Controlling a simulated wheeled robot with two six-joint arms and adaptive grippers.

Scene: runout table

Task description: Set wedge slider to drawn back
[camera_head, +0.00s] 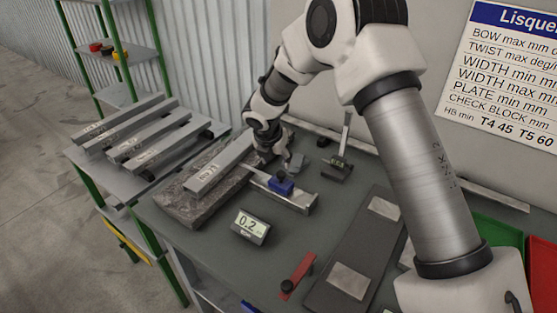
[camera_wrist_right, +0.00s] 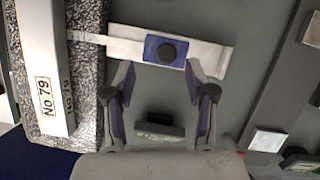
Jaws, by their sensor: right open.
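The wedge slider (camera_head: 281,184) is a small blue block with a black knob, sitting on a pale metal wedge piece (camera_head: 299,199). In the right wrist view the blue slider (camera_wrist_right: 152,48) sits partway along the pale strip, whose thin tongue (camera_wrist_right: 90,38) runs left over the speckled stone plate to the grey bar (camera_wrist_right: 43,60). My right gripper (camera_head: 280,158) is just behind the slider in the head view. In the wrist view its fingers (camera_wrist_right: 158,70) are open and empty, with the slider just beyond the fingertips, apart from them. My left gripper is out of view.
The bar marked No 79 (camera_head: 219,166) lies on the stone plate (camera_head: 175,203). A small display reading 0.2 (camera_head: 251,226) stands in front. A tool with an upright handle (camera_head: 338,165) stands at the back. A red-handled piece (camera_head: 298,275) and a dark board (camera_head: 342,250) lie at right.

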